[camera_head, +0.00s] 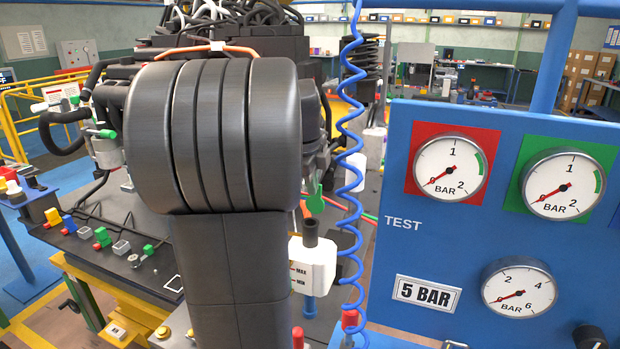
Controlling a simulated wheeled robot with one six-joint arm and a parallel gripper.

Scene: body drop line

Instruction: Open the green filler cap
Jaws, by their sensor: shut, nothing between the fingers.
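A white reservoir (314,264) with MAX and MIN marks stands just right of the large dark arm link that fills the middle of the view. A black neck or cap (310,232) rises from its top. Above it is a small green part (314,198), partly hidden; I cannot tell whether this is the green filler cap. Another green-tipped part (102,133) sits on a pale cylinder at the left. My gripper does not show; the arm link hides much of the middle.
A blue test panel (400,260) with several gauges fills the right side. A coiled blue hose (349,190) hangs between panel and reservoir. A dark tray (135,262) with coloured connectors is at the left, near a yellow railing (15,120).

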